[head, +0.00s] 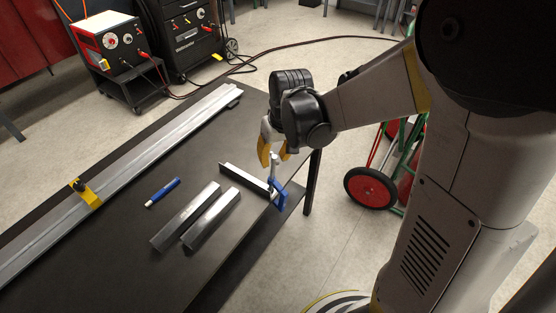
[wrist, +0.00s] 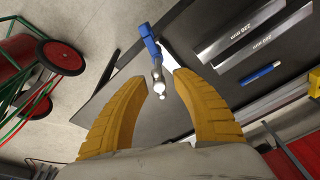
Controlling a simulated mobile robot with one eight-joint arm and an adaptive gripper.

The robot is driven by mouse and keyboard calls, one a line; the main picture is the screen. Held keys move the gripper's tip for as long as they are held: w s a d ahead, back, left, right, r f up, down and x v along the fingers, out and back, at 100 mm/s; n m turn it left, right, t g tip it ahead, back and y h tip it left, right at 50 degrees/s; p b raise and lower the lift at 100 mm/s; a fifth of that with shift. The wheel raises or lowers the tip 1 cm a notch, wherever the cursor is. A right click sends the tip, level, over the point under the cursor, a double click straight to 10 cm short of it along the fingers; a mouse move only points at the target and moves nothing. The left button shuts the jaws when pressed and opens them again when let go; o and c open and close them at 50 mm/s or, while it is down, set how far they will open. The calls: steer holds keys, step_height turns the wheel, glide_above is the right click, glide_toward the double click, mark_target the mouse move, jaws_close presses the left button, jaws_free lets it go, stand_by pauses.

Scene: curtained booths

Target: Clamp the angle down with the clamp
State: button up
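The angle (head: 244,182) is a short dark steel piece with a bright edge, lying on the dark bench with one end near the bench edge. The clamp (head: 282,196) has a blue frame and a silver screw standing upright, and sits at that end of the angle on the bench edge. Its blue frame also shows in the wrist view (wrist: 149,38). I cannot tell whether its jaws press on the angle. My gripper (head: 274,155) is just above the clamp. In the wrist view its yellow fingers (wrist: 160,82) are apart, with the screw's top between the tips.
Two flat steel bars (head: 186,215) and a blue marker (head: 163,192) lie left of the angle on the bench (head: 130,230). A long metal rail (head: 130,165) with a yellow stop runs along the far side. A red-wheeled cart (head: 371,188) stands beyond the bench's right end.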

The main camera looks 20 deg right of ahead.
steer(key=shift+c, duration=0.5)
jaws_close()
steer(key=m, duration=0.4)
steer(key=shift+m, duration=0.4)
steer(key=m, duration=0.7)
